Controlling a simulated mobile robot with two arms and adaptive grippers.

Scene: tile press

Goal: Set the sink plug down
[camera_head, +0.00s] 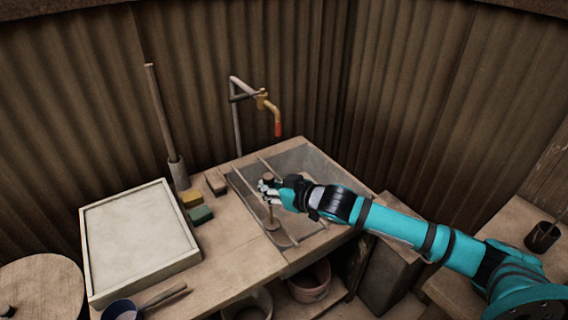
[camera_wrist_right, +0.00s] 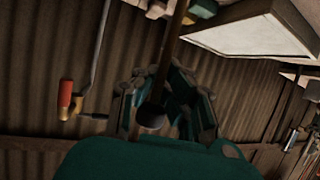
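The sink plug has a dark round knob (camera_head: 268,177), a thin upright rod and a flat disc (camera_head: 272,225) at its foot. My right gripper (camera_head: 268,188) is at the upper part of the rod, over the sink (camera_head: 300,158), with its fingers on either side and seemingly shut on it. In the right wrist view the dark knob (camera_wrist_right: 151,117) lies between my fingers (camera_wrist_right: 166,75), and the rod runs away beyond them. The disc is low in the sink area; I cannot tell whether it touches the bottom. My left gripper is not in view.
A bent tap (camera_head: 268,103) with a red tip stands behind the sink. Left of the sink are a yellow sponge (camera_head: 191,199), a green block (camera_head: 200,215) and a brown brush (camera_head: 215,183). A white framed tray (camera_head: 190,259) fills the bench's left. Bare wood lies between.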

